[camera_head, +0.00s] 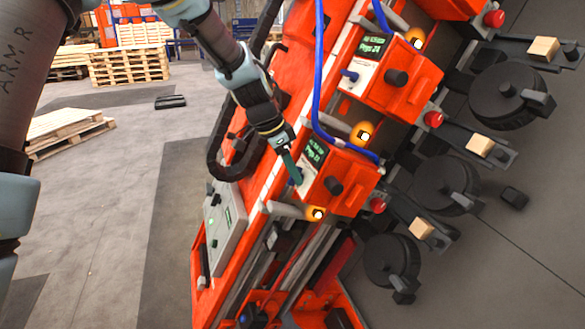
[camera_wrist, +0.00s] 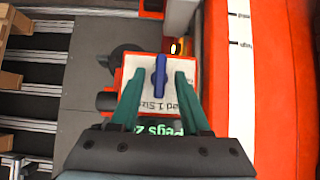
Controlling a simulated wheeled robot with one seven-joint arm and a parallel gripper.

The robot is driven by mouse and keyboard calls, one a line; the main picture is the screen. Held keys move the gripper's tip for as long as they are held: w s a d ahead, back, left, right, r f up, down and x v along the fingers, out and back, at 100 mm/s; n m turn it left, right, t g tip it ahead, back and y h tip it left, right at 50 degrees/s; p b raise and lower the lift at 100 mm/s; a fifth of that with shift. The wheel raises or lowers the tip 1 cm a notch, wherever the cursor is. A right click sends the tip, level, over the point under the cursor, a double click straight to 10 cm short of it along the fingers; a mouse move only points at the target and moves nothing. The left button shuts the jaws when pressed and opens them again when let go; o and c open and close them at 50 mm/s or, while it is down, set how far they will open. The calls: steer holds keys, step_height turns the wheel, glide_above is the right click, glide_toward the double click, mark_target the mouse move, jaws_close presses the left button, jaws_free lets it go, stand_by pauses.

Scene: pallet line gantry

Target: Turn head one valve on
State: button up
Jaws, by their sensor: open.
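The head one valve is a blue handle (camera_wrist: 160,76) on a white plate whose visible lettering includes "d 1 Size". In the wrist view it points along the fingers' direction. My gripper (camera_wrist: 158,88) is open, with a green finger on either side of the handle and gaps between. I cannot tell how deep the handle sits between the tips. In the head view my gripper (camera_head: 294,174) is at the nearest orange head box (camera_head: 343,180), which has a lit green display (camera_head: 313,153). The gripper hides the handle there.
A second head box (camera_head: 400,84) with its own blue handle (camera_head: 350,76) stands behind. Blue hoses (camera_head: 317,70) pass close to my arm. A grey control panel (camera_head: 225,222) is mounted on the orange gantry. Black reels (camera_head: 391,262) stand at right. Open floor and pallets (camera_head: 130,66) lie left.

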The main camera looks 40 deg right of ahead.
jaws_close()
stand_by(0.4)
